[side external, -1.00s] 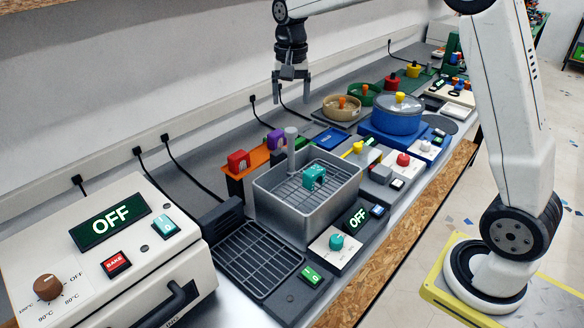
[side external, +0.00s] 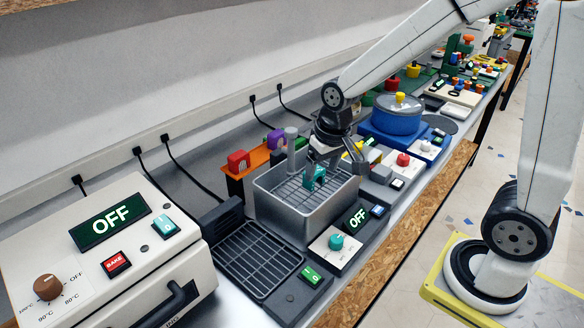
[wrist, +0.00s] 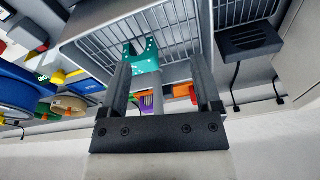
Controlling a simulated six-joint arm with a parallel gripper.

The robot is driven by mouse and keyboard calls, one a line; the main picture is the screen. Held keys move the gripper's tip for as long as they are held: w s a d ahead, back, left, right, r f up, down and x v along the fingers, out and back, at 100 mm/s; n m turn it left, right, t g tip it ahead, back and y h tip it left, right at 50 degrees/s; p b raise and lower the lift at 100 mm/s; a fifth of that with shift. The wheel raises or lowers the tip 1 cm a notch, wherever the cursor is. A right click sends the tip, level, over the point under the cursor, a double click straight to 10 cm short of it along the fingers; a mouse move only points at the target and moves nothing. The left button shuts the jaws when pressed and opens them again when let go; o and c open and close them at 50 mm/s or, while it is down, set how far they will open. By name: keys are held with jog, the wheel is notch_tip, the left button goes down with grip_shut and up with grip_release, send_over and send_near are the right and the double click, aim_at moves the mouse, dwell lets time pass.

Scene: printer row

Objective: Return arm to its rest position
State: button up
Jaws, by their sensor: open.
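My gripper (side external: 334,160) is low over the grey metal basin (side external: 275,204) in the side view, with its fingers pointing down. In the wrist view its two dark fingers (wrist: 162,80) stand wide apart with nothing held between them. A teal part (side external: 312,180) sits on the wire rack inside the basin, close to the fingers. In the wrist view the teal part (wrist: 145,58) appears beyond the fingertips, near the left finger. Whether a finger touches it I cannot tell.
A grey upright post (side external: 291,150) rises at the basin's back edge. Red and purple parts (side external: 238,161) stand on an orange rack behind. A blue pot (side external: 397,118) stands to the right. A white oven box (side external: 100,250) is front left. The space above the bench's left is free.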

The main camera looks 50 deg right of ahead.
jog(key=s+a+f+n, duration=0.1)
jog(key=s+f+n, duration=0.1)
jog(key=s, duration=0.5)
jog(key=shift+f+t, duration=0.3)
jog(key=shift+f, duration=0.5)
